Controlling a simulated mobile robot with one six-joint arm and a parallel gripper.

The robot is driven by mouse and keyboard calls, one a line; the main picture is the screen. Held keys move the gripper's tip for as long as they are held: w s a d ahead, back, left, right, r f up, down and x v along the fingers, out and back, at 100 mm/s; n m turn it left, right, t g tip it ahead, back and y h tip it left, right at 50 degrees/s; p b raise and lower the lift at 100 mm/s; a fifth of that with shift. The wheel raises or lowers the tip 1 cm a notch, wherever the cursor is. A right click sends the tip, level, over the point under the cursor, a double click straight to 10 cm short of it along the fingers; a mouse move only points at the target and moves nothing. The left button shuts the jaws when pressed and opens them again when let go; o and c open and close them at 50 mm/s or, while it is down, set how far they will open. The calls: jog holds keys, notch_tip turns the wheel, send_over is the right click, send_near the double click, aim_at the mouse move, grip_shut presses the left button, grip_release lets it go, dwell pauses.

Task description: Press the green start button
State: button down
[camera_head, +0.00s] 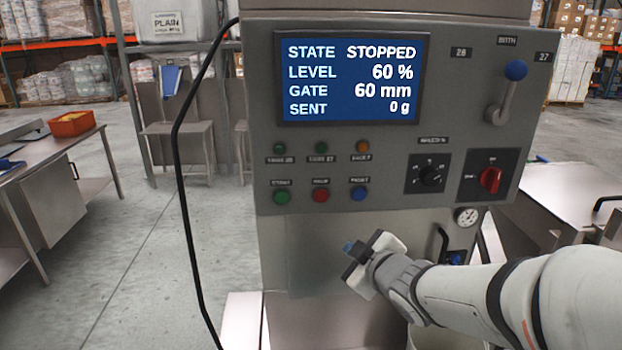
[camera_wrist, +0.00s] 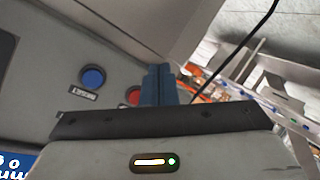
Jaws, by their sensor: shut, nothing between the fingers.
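The green start button (camera_head: 281,197) is at the left of the lower row on the grey control panel (camera_head: 395,135). The red button (camera_head: 320,195) and the blue button (camera_head: 359,194) sit to its right. My gripper (camera_head: 349,247) is shut and empty, below the blue button and apart from the panel buttons in the head view. In the wrist view my gripper's blue fingers (camera_wrist: 160,84) are together and partly cover the red button (camera_wrist: 133,96). The blue button (camera_wrist: 93,78) shows to their left. The green button cannot be made out in the wrist view.
The screen (camera_head: 352,78) reads STOPPED, level 60 %, gate 60 mm, sent 0 g. A lever (camera_head: 506,92), a black knob (camera_head: 430,175) and a red switch (camera_head: 490,179) are on the panel's right. A black cable (camera_head: 178,140) hangs at its left. A gauge (camera_head: 467,217) sits below.

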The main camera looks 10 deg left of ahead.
aim_at(282, 197)
jog(key=s+a+r+n+g+y+p, duration=0.1)
jog(key=s+a+r+n+y, duration=0.1)
jog(key=a, duration=0.4)
jog(key=s+a+r+n+g+y+p, duration=0.1)
jog(key=s+a+r+n+g+y, duration=0.1)
jog(key=a+r+n+y, duration=0.2)
jog(key=shift+s+a+n+y, duration=0.4)
jog(key=shift+a+n+y, duration=0.5)
jog(key=shift+a+y, duration=0.1)
jog(key=shift+w, duration=0.1)
jog(key=shift+w+a+p, duration=0.3)
jog(key=shift+w+a, duration=0.05)
jog(key=shift+w, duration=1.05)
jog(key=shift+w+a+p, duration=0.25)
jog(key=shift+w+a, duration=0.05)
jog(key=shift+w, duration=1.1)
jog(key=shift+w+a+p, duration=0.3)
jog(key=shift+w+a, duration=0.05)
jog(key=shift+w, duration=1.05)
jog(key=shift+w, duration=0.15)
jog(key=shift+w+a, duration=0.1)
jog(key=shift+w, duration=0.2)
